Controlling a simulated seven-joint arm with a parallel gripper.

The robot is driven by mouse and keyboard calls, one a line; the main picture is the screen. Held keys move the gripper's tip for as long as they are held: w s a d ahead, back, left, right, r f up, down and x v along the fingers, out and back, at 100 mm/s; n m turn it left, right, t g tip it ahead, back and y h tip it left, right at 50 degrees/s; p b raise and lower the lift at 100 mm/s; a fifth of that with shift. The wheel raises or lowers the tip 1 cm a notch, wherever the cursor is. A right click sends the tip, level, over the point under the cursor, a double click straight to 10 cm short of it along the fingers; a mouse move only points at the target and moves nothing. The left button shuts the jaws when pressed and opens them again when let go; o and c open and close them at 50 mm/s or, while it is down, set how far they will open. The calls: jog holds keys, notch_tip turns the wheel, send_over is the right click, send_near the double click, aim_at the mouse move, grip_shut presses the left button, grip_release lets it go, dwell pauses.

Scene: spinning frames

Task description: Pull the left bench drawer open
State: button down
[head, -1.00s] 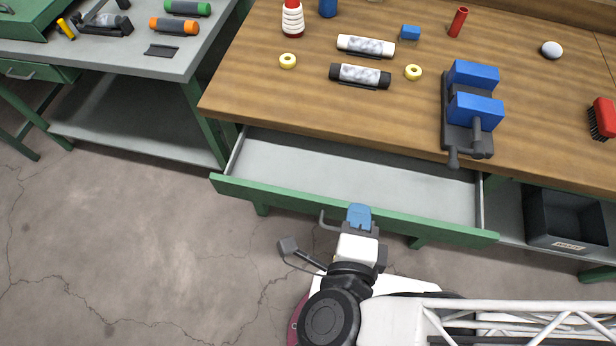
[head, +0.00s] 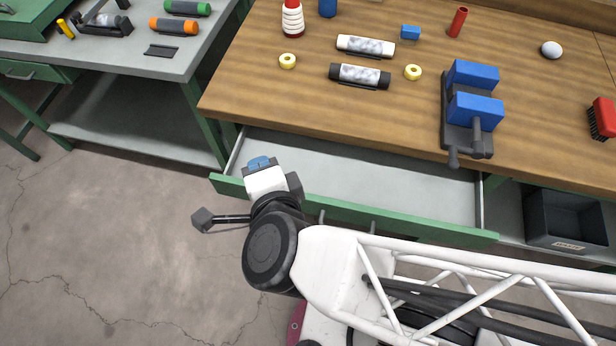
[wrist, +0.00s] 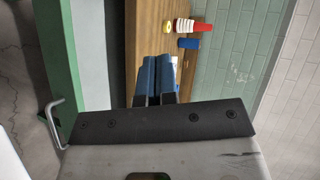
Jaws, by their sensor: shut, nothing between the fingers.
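The bench drawer (head: 370,175) stands pulled out below the wooden bench top, and its grey inside shows empty. Its green front (head: 420,223) shows in the head view and at the left of the wrist view (wrist: 58,60). The bar handle (wrist: 54,122) is to the left of my fingers in the wrist view; my arm partly hides it in the head view. My gripper (head: 258,162), with blue fingertips, is over the drawer's left end, apart from the handle. Its fingers (wrist: 155,78) are shut together with nothing between them.
The wooden bench top (head: 270,100) holds a blue vise (head: 472,110), two cylinders, yellow rings and a red-white bottle (head: 292,20). A dark bin (head: 565,218) stands on the shelf at right. Another bench (head: 120,55) is at left. Open floor lies in front.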

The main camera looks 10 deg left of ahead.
jog(key=w+a+f+n+g, duration=0.2)
jog(key=w+a+n+g, duration=0.4)
jog(key=a+n+g, duration=0.15)
jog(key=w+d+f+n+g+h, duration=0.2)
jog(key=w+d+n+g+h, duration=0.1)
jog(key=w+d+g+h, duration=0.8)
jog(key=f+t+y, duration=0.1)
jog(key=d+f+y, duration=0.1)
jog(key=f, duration=0.1)
jog(key=d+f+t+y, duration=0.1)
jog(key=shift+s+d+f+t, duration=0.15)
jog(key=shift+s+f+t, duration=0.1)
jog(key=shift+f+t, duration=0.1)
jog(key=shift+f, duration=0.1)
dwell(0.4)
jog(key=x, duration=0.5)
jog(key=s+x, duration=0.1)
jog(key=x, duration=0.4)
jog(key=shift+s, duration=1.5)
